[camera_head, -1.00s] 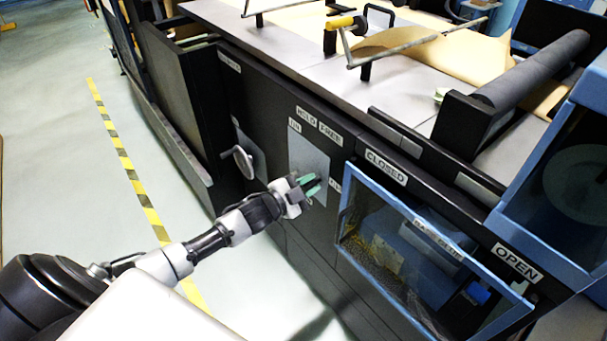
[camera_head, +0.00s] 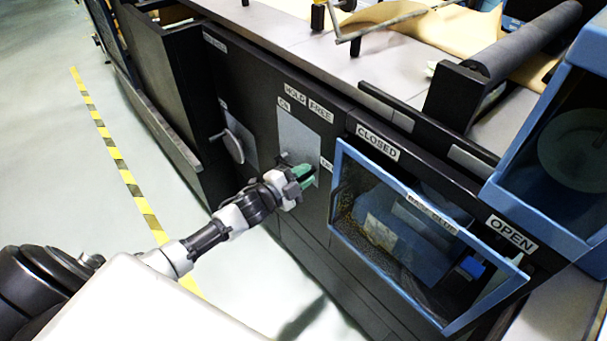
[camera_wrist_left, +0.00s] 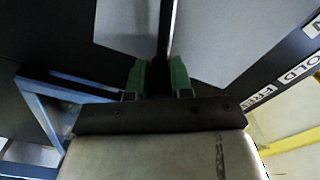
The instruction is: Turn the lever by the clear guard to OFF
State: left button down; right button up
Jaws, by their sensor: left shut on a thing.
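The lever is mostly hidden by my left gripper (camera_head: 304,172) in the head view. In the left wrist view the lever (camera_wrist_left: 166,35) is a dark bar running between the green fingertips. My left gripper is shut on it. The lever's light grey plate (camera_head: 296,135) is on the dark cabinet front, with an ON label (camera_head: 284,104) at its upper left and a partly visible label (camera_head: 326,165) at its right edge. The clear guard (camera_head: 400,235) is a blue-framed window right of the plate. My right gripper is not in view.
A round handwheel (camera_head: 233,146) is on the cabinet left of the plate. CLOSED (camera_head: 378,141) and OPEN (camera_head: 511,235) labels sit above the guard. HOLD and FREE labels (camera_head: 308,100) are above the plate. The floor left of the cabinet is clear, with a striped tape line (camera_head: 115,155).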

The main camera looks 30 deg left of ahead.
pick_arm(q)
jog(key=c, duration=1)
grip_release()
jog(key=shift+f, duration=0.2)
jog(key=shift+s, duration=0.15)
jog(key=v, duration=1)
jog(key=shift+s+a, duration=0.1)
jog(key=shift+s, duration=0.15)
